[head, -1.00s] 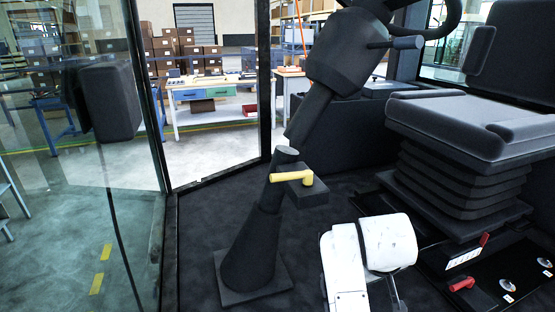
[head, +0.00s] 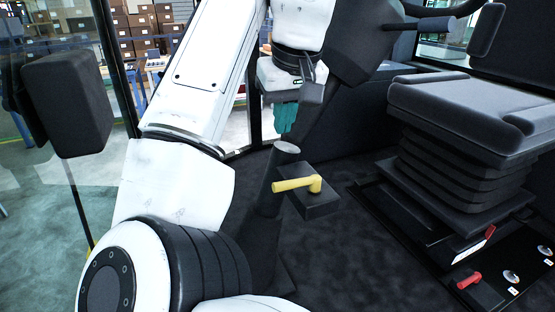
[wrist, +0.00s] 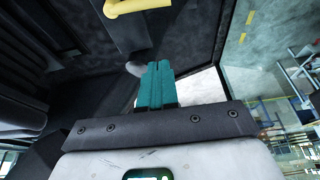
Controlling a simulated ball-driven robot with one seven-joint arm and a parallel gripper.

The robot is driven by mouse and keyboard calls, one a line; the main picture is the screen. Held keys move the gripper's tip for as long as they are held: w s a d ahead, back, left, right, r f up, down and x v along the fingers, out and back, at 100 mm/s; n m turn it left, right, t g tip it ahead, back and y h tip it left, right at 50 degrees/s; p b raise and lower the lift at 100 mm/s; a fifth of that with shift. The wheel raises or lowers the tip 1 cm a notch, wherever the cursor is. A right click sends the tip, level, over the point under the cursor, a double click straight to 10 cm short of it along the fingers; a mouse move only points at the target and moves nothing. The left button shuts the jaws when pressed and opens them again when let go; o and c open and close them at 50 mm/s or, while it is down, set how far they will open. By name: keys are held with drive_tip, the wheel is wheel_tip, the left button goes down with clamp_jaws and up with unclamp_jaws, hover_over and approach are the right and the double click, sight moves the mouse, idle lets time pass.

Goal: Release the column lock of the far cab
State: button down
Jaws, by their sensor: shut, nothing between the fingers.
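The column lock is a yellow lever (head: 297,185) on a dark block (head: 309,203) at the side of the dark steering column (head: 268,195). The lever lies roughly sideways, its free end pointing left in the head view. In the wrist view the lever (wrist: 125,8) shows at the top edge, partly cut off. My gripper (head: 285,118), with teal fingers, is shut and empty. It hangs above the lever in the head view, apart from it. The fingers also show in the wrist view (wrist: 156,85), pointing toward the column. My arm hides the column's lower left side.
A grey seat (head: 470,105) on a bellows base stands at the right. A red lever (head: 469,280) is on the floor panel by it. A dark box-shaped part (head: 68,103) stands by the glass at the left. The floor (head: 350,260) right of the column is clear.

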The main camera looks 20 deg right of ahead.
sight(297, 186)
drive_tip(key=shift+w, duration=0.1)
wheel_tip(297, 186, down, 10)
drive_tip(key=shift+s+p, duration=0.3)
idle(0.7)
